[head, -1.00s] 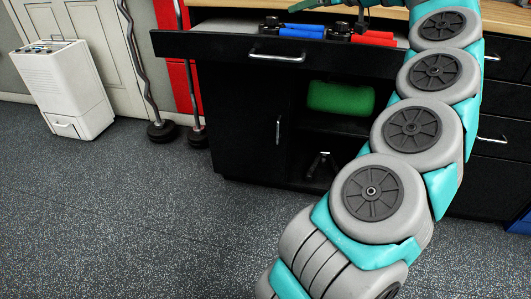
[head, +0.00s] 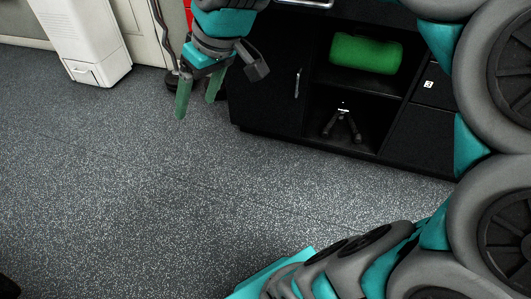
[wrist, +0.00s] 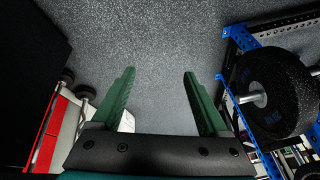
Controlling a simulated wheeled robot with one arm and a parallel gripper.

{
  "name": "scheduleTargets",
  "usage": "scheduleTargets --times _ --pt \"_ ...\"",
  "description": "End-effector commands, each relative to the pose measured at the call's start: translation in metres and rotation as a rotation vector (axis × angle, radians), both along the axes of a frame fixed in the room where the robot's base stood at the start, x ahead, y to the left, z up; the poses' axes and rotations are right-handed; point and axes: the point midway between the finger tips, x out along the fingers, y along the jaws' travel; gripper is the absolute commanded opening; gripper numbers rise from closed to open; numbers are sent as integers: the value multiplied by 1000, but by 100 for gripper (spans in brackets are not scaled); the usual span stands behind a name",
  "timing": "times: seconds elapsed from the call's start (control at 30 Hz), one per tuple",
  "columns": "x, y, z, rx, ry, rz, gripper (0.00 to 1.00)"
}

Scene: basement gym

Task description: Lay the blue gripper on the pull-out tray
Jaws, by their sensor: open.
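My gripper (head: 198,98) hangs above the floor in front of the left end of the black cabinet, fingers pointing down. Its two green fingers are spread, and the wrist view shows only floor between them (wrist: 159,78). The blue gripper is in neither view now. One second ago, blue handles showed in the pulled-out black drawer, beside red ones. That drawer, perhaps the pull-out tray, is now almost wholly above the head picture; a strip of its metal handle (head: 306,2) shows at the top edge.
The cabinet (head: 265,95) has an open shelf with a green roll (head: 365,53) and a small black legged object (head: 342,123) below. A white appliance (head: 88,40) stands far left. A blue rack (wrist: 235,95) with a black weight plate (wrist: 275,92) is right in the wrist view. Open floor lies ahead.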

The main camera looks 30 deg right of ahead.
Motion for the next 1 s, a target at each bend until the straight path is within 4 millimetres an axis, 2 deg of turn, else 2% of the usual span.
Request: scheduleTargets --times 0.03,0.2,0.3,0.4,0.5,0.57,0.8,1.0 --pt "-27 6 -24 -36 70 -18 77" --pt "-111 2 -95 -145 286 -141 77" --pt "-153 -7 -124 -198 381 -218 77" --pt "-182 -14 -142 -233 444 -278 77" --pt "-199 -19 -151 -253 480 -313 77" --pt "-202 -20 -153 -257 488 -324 77" --pt "-203 -20 -154 -257 489 -326 77" --pt "-203 -20 -145 -257 489 -325 77"
